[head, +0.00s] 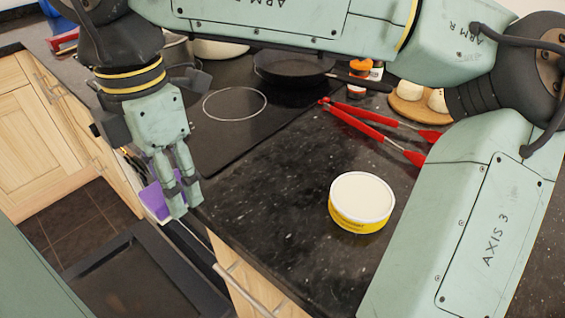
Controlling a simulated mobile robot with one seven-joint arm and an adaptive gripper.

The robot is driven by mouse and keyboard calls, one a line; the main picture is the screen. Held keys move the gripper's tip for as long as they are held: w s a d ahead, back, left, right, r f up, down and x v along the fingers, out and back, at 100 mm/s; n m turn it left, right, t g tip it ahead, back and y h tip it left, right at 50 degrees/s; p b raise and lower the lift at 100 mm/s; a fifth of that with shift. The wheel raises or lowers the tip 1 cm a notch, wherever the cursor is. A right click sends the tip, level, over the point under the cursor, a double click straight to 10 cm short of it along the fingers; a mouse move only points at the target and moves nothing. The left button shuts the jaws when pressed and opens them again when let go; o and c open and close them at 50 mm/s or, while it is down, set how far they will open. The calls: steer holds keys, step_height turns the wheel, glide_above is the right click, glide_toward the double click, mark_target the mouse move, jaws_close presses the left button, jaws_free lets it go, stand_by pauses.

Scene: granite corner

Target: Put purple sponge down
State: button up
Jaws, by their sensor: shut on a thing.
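The purple sponge (154,201) is in the head view at the left, partly hidden behind my gripper's fingers. My gripper (181,211) points down and is shut on the sponge. It is at the front edge of the dark counter, beside the cooktop. The sponge appears over or just in front of the counter edge; I cannot tell whether it touches anything below.
A yellow and white tub (361,202) stands on the dark speckled counter (275,185). Red tongs (375,127) lie behind it. A black pan (293,65) sits on the cooktop (215,128). Bare counter lies between the gripper and the tub.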

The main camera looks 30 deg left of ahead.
steer(key=p, duration=0.4)
glide_above(273, 181)
steer(key=shift+s+a+f, duration=0.15)
steer(key=shift+s+f, duration=0.05)
steer(key=shift+f, duration=0.35)
steer(key=shift+w+f, duration=0.15)
steer(key=shift+w, duration=0.1)
step_height(273, 181, down, 3)
steer(key=shift+r+p, duration=0.1)
steer(key=shift+p, duration=0.6)
steer(key=shift+f, duration=0.35)
steer(key=shift+f, duration=0.15)
steer(key=o, duration=1.1)
step_height(273, 181, up, 12)
steer(key=b, duration=0.1)
steer(key=shift+w+r+b, duration=0.15)
steer(key=shift+r+b, duration=0.05)
steer(key=shift+b, duration=0.15)
